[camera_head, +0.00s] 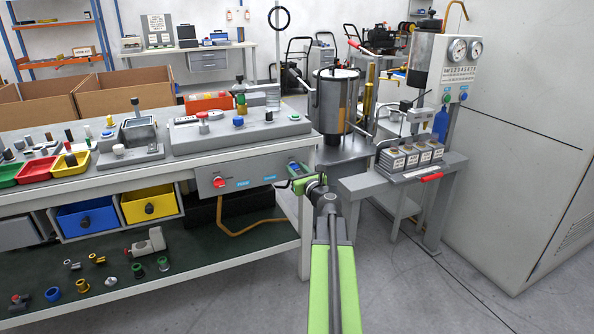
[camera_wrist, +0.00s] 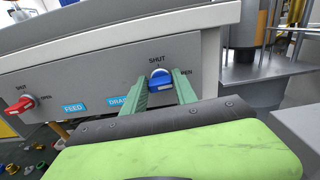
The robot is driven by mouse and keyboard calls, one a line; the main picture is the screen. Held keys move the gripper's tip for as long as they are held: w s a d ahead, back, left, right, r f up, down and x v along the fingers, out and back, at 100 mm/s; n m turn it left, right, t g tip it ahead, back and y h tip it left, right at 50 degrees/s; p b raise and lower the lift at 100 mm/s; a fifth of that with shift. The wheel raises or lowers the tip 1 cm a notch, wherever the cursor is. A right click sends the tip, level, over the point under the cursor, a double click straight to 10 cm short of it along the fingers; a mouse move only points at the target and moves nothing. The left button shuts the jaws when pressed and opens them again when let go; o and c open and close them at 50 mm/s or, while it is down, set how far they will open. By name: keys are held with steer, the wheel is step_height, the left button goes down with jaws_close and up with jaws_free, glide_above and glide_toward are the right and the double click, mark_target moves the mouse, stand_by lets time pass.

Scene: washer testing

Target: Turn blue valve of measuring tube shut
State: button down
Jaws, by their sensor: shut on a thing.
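The blue valve (camera_wrist: 162,84) is on the grey front panel below the bench edge, in the wrist view. Its blue handle sits in front of a round pale hub, with SHUT printed above and OPEN to the right. The handle's front face looks roughly level; which mark it points to is unclear. My gripper (camera_wrist: 162,92) is shut on the handle, one green finger on each side. In the head view my gripper (camera_head: 299,178) is at the panel's right end and hides most of the valve. I cannot tell which part is the measuring tube.
A red valve (camera_wrist: 27,104) is farther left on the panel (camera_head: 245,180); FEED and partly hidden DRAIN labels lie between the valves. The bench leg (camera_head: 306,235) stands close to my gripper. A grey stand (camera_head: 365,185) is to the right. Open floor lies in front.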

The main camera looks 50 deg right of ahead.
steer(key=n, duration=0.4)
steer(key=shift+a+n, duration=0.1)
steer(key=shift+n, duration=0.2)
steer(key=n, duration=0.4)
steer(key=shift+f, duration=0.15)
steer(key=n, duration=0.5)
steer(key=shift+a, duration=0.1)
steer(key=shift+f+n, duration=0.15)
steer(key=shift+n, duration=1.65)
steer(key=c, duration=1)
jaws_free()
steer(key=shift+o, duration=0.2)
